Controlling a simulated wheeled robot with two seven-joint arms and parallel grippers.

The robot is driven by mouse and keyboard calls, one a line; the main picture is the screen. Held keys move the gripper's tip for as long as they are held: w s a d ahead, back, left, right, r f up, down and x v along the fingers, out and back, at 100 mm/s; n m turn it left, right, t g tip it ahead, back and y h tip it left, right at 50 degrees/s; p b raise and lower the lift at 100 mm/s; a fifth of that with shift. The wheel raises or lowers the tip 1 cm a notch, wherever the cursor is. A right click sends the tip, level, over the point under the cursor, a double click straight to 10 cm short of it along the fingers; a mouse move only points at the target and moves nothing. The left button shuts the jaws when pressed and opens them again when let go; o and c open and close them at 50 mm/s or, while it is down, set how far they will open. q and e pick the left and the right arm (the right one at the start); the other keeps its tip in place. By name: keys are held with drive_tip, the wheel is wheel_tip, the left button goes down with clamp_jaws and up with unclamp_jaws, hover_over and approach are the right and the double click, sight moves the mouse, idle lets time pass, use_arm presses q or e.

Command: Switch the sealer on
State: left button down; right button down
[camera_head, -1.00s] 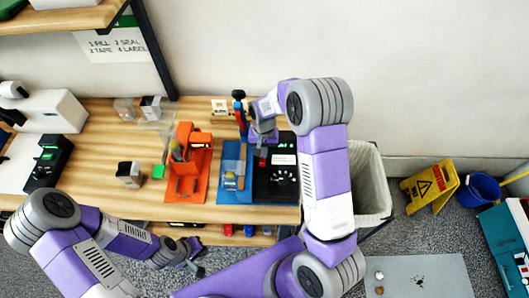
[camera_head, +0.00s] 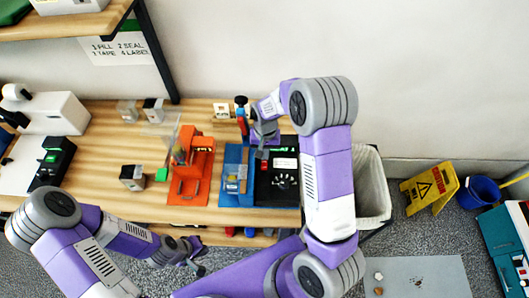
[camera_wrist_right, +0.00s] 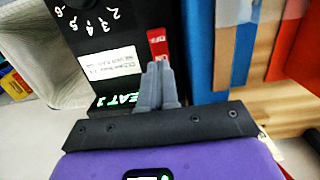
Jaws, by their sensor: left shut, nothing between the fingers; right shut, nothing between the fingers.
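The sealer is a black box (camera_head: 268,192) with a numbered dial and a white label, at the right end of the bench beside a blue-based device. In the right wrist view, its black top (camera_wrist_right: 85,45) shows a red switch (camera_wrist_right: 158,42) with white lettering and a lit green display (camera_wrist_right: 117,99) reading "HEAT 1". My right gripper (camera_wrist_right: 158,72) is shut and empty, its fingertips just below the red switch in that view; contact cannot be told. My left gripper (camera_head: 198,268) is shut and empty, low in front of the bench.
The blue-based device (camera_head: 236,198) and an orange device (camera_head: 188,190) stand left of the sealer. A grey bin (camera_head: 374,205) stands right of the bench. Small dark-and-white boxes (camera_head: 132,178) and a black device (camera_head: 52,162) are further left.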

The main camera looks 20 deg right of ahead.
wheel_tip(320, 180, up, 12)
drive_tip(key=w+d, duration=0.1)
drive_tip(key=w, duration=0.1)
drive_tip(key=shift+w+d+f, duration=0.15)
drive_tip(key=shift+w+f, duration=0.05)
drive_tip(key=shift+w, duration=0.1)
drive_tip(key=shift+s, duration=0.1)
